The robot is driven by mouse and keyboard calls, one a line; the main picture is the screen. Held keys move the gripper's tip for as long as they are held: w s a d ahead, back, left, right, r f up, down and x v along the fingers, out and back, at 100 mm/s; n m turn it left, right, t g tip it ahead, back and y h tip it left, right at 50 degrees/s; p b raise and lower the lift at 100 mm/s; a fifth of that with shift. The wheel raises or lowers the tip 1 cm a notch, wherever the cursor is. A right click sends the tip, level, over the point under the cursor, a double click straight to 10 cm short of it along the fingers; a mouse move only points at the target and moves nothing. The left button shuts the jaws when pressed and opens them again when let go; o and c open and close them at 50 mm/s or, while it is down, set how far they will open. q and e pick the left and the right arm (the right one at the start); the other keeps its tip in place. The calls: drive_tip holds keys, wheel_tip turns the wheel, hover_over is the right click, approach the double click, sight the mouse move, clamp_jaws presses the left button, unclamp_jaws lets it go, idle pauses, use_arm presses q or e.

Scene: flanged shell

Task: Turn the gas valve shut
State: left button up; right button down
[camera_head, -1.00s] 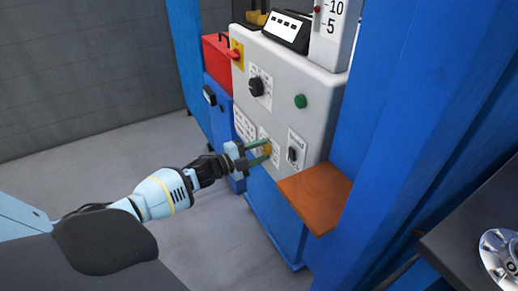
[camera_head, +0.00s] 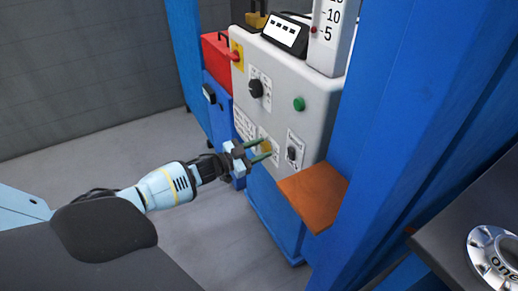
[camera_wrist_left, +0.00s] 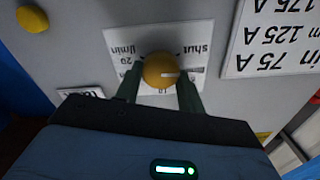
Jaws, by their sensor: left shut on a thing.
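The gas valve is a round yellow knob (camera_wrist_left: 160,70) with a white pointer line, on a white label plate (camera_wrist_left: 118,42) on the grey panel. In the wrist view the text is upside down; the pointer points right, below the word "shut", and "20 l/min" is on the left. My left gripper (camera_wrist_left: 158,88) has a dark green finger on each side of the knob and is shut on it. In the head view the left gripper (camera_head: 264,151) reaches the panel's lower part, and the knob (camera_head: 266,146) shows small between the fingertips. My right gripper is not in view.
The grey panel (camera_head: 277,85) also carries a black dial (camera_head: 256,89), a green button (camera_head: 299,104) and a black switch (camera_head: 291,153). A brown shelf (camera_head: 314,196) juts out below it. A blue post (camera_head: 410,110) stands close on the right. Grey floor is free at left.

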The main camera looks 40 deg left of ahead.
use_arm(q)
drive_tip(key=n, duration=0.2)
drive_tip(key=shift+a+n, duration=0.1)
drive_tip(key=shift+n, duration=2.2)
drive_tip(key=o, duration=1)
drive_tip(key=shift+c, duration=0.2)
